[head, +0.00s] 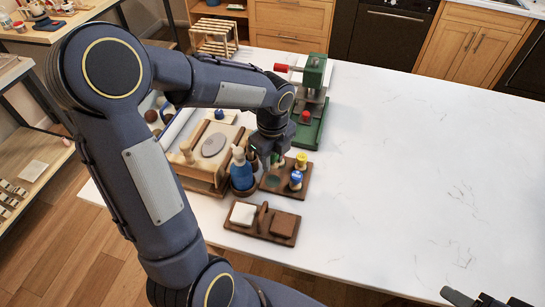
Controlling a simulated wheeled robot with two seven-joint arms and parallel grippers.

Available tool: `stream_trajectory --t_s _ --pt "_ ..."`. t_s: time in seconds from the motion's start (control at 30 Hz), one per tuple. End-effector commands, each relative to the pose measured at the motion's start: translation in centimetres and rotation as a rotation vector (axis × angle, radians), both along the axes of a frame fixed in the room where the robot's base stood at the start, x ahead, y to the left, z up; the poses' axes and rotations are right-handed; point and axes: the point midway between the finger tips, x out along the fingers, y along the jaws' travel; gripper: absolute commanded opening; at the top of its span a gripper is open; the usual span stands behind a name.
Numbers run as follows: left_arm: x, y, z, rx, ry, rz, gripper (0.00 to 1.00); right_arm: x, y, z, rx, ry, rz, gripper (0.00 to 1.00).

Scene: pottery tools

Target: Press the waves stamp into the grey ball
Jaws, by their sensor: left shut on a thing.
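My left gripper (270,158) points down above the wooden stamp rack (268,187). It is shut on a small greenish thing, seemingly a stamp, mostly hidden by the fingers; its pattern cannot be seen. A yellow-topped stamp (301,161) and a blue-topped stamp (296,180) stand on the rack's right side, beside a dark green round spot (272,181). I cannot make out a grey ball for certain; a flat grey disc (214,145) lies on a wooden board to the left. My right gripper (482,299) shows only partly at the bottom right edge.
A blue bottle (241,174) stands just left of the rack. A wooden tray (283,224) with a white pad lies in front. A green press (313,78) with a red handle stands behind. Round pieces (151,116) lie at the left, partly behind my arm. The table's right side is clear.

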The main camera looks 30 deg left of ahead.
Motion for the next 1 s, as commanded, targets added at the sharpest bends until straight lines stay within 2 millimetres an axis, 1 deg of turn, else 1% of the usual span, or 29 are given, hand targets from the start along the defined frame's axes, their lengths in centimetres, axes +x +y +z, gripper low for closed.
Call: stream_trajectory --t_s 0.17,0.6,0.73,1.0 --pt "0.0 0.0 -1.2 0.0 0.0 0.0 0.07 0.0 0.0 -1.1 0.0 0.0 0.0 0.51" --pt "0.0 0.0 -5.7 0.0 0.0 0.0 0.07 0.0 0.0 -5.2 0.0 0.0 0.0 0.51" --pt "0.0 0.0 -6.3 0.0 -0.001 0.0 0.07 0.0 0.0 -5.7 0.0 0.0 0.0 0.51" --pt "0.0 0.0 -6.3 0.0 0.0 0.0 0.07 0.0 0.0 -5.7 0.0 0.0 0.0 0.51"
